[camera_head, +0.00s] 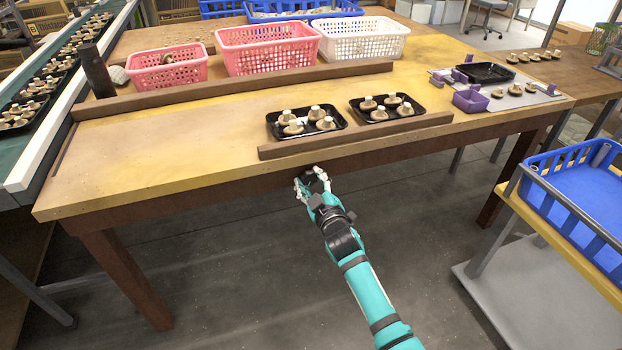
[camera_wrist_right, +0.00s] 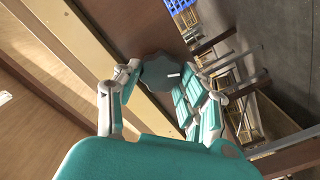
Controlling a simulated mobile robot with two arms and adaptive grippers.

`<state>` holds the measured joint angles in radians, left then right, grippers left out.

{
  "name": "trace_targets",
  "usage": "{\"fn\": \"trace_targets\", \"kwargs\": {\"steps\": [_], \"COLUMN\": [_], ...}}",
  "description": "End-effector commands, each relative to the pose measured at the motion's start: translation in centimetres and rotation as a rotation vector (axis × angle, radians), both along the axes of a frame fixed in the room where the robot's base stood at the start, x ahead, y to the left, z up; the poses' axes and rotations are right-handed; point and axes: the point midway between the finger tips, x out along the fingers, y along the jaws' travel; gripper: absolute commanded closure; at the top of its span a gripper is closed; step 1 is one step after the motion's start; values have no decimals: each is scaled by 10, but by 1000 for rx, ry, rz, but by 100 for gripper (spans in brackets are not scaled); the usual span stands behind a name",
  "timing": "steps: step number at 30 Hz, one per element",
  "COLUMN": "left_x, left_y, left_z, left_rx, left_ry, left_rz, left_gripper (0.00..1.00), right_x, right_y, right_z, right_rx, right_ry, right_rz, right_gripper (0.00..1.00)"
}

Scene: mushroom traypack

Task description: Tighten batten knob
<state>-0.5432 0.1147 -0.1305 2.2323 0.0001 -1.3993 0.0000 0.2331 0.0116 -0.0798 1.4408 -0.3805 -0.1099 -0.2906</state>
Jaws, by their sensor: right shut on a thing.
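The batten knob is a dark, lobed knob with a short white mark, seen in the right wrist view (camera_wrist_right: 160,72) at the front edge of the wooden table. In the head view the knob (camera_head: 309,175) shows only as a small dark patch below the table's front edge. My right gripper (camera_head: 312,178) reaches up to it, and its fingers are closed around the knob, one on each side, in the wrist view (camera_wrist_right: 165,85). A wooden batten (camera_head: 355,136) lies along the table's front edge above the knob. My left gripper is not in view.
Two black trays (camera_head: 272,128) (camera_head: 355,103) with mushrooms stand behind the front batten. A longer batten (camera_head: 240,89) runs behind them, before pink baskets (camera_head: 165,74) (camera_head: 268,51) and a white basket (camera_head: 360,40). A blue crate (camera_head: 560,165) stands at right. The table's left part is clear.

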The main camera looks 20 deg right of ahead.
Motion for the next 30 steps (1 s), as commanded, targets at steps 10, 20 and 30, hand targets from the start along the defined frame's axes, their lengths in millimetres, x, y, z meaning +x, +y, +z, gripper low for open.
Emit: {"fn": "trace_targets", "kwargs": {"steps": [10, 20, 30], "left_x": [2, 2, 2], "left_y": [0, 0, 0], "left_z": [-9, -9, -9], "left_rx": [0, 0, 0], "left_ry": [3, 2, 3], "left_rz": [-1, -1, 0], "left_gripper": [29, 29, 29], "right_x": [0, 0, 0], "right_y": [-1, -1, -1], "right_z": [-2, -2, -1], "right_rx": [47, 45, 45], "right_ry": [6, 7, 4], "right_rz": [-2, -2, 0], "right_gripper": [91, 54, 36]}}
